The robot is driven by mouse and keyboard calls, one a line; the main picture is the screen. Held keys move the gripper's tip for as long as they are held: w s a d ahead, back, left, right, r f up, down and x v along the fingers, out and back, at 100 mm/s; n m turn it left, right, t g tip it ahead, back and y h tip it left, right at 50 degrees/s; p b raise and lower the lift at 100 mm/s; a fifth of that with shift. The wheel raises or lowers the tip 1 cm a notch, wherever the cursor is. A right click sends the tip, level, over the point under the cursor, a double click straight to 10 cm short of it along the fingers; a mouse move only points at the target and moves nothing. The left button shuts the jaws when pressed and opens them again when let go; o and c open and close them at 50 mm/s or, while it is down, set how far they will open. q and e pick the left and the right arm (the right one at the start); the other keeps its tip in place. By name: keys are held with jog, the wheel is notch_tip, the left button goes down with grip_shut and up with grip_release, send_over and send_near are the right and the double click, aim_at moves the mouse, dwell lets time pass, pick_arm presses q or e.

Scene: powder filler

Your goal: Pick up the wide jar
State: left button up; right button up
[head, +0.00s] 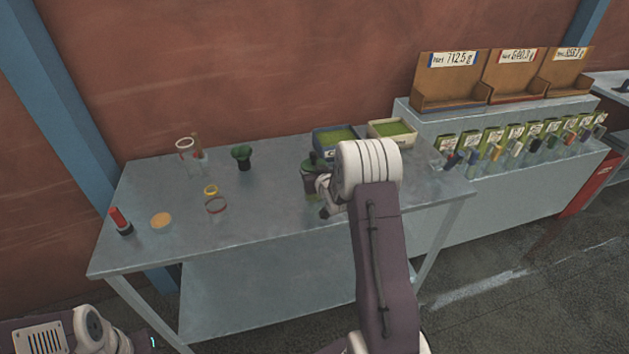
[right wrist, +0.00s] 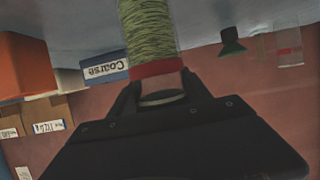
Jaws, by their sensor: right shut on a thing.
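The wide jar (right wrist: 150,28) shows in the right wrist view as a clear cylinder full of green flaky stuff, with a red band near one end. My right gripper (right wrist: 160,92) is shut on it by that banded end. In the head view the jar (head: 310,178) is partly hidden by my right gripper (head: 322,192) and arm, at the right part of the table. I cannot tell whether its base touches the table. My left gripper is out of view; only a part of my left arm shows at the lower left.
Two trays of green stuff, one blue-rimmed (head: 334,139) and one pale (head: 391,131), stand behind the jar. The table's front middle is clear.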

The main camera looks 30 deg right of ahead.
aim_at(315, 161)
jog(key=shift+r, duration=0.1)
notch_tip(315, 161, up, 4)
jog(key=shift+r, duration=0.1)
jog(key=s+d+r+p, duration=0.2)
jog(key=s+d+r, duration=0.5)
jog(key=d, duration=0.2)
notch_tip(315, 161, up, 10)
jog(key=p, duration=1)
jog(key=shift+d+f, duration=0.15)
jog(key=shift+f, duration=0.05)
